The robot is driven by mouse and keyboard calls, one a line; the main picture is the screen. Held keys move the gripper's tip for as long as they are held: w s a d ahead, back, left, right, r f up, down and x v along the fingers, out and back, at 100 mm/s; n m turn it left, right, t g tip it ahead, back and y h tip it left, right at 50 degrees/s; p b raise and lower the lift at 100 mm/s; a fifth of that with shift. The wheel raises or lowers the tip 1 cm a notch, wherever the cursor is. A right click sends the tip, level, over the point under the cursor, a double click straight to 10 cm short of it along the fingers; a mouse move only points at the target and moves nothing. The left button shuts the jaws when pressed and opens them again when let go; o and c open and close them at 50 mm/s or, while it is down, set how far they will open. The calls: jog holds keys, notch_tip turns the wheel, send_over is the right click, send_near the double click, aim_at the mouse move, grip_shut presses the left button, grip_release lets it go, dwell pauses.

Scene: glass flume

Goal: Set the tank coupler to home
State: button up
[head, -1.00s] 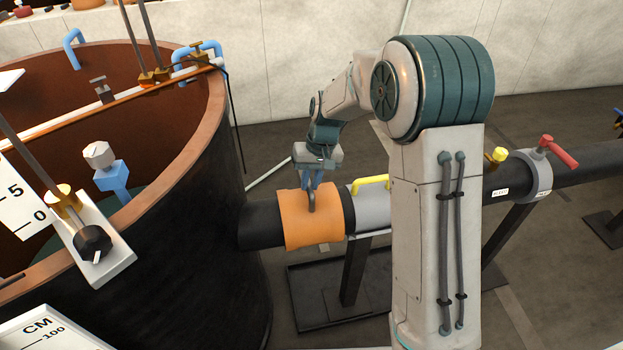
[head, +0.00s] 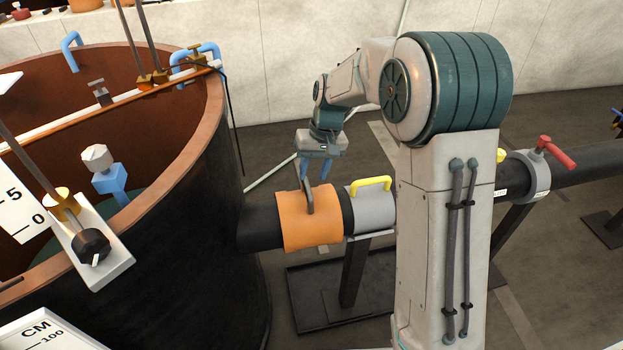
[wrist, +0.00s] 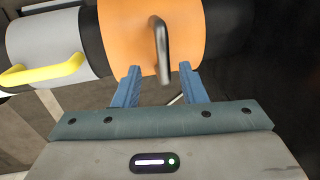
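The tank coupler is an orange sleeve (head: 312,230) on the dark pipe beside the big tank, with a dark grey handle (head: 308,197) standing up from it. In the wrist view the sleeve (wrist: 130,45) fills the upper middle, and the handle (wrist: 162,45) lies across it. My gripper (head: 318,180) is just above and behind the handle. In the wrist view its two blue fingers (wrist: 160,70) are apart, with the handle's near end in line with the gap. They do not appear to grip it.
A grey collar (head: 370,213) with a yellow handle (head: 371,184) sits on the pipe right of the coupler. The tank (head: 180,220) stands left. Farther right is a collar with a red lever (head: 557,152). Pipe stands (head: 353,270) rest on the floor.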

notch_tip(320, 180, up, 10)
jog(key=d, duration=0.2)
jog(key=shift+w+f, duration=0.2)
jog(key=s+d+r+t+p, duration=0.1)
jog(key=s+d, duration=0.2)
jog(key=s, duration=0.5)
jog(key=s+d+r+m+t+h+p, duration=0.1)
jog(key=s+d, duration=0.3)
jog(key=s, duration=0.4)
jog(key=s+d+r+m+t+h+p, duration=0.1)
jog(key=s+d+p, duration=0.1)
jog(key=s, duration=0.7)
jog(key=shift+d+r, duration=0.15)
jog(key=shift+d, duration=0.65)
jog(key=shift+s, duration=0.1)
